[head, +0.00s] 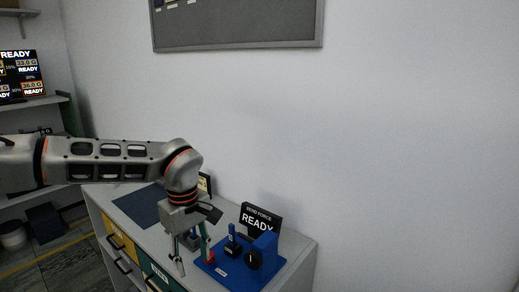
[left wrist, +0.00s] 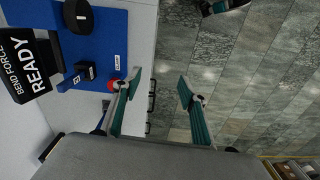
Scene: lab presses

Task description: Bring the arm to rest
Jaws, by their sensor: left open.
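My left arm (head: 110,160) comes in from the left, and its gripper (head: 193,262) points down over the front part of the bench. The gripper's fingers are apart with nothing between them; the left wrist view also shows the gap (left wrist: 160,85) over the floor beside the bench edge. One finger is close to the red knob on the blue press; I cannot tell whether they touch. The blue press (head: 263,252) stands on a blue base plate at the bench's right end. My right gripper is not in view.
A black "BEND FORCE READY" sign (head: 258,219) stands behind the press. A dark blue mat (head: 140,206) lies on the bench (head: 300,246), left of the gripper. Yellow and green drawers (head: 120,243) are below. Shelves with a screen (head: 20,75) stand at the left. The floor (left wrist: 245,75) beside the bench is open.

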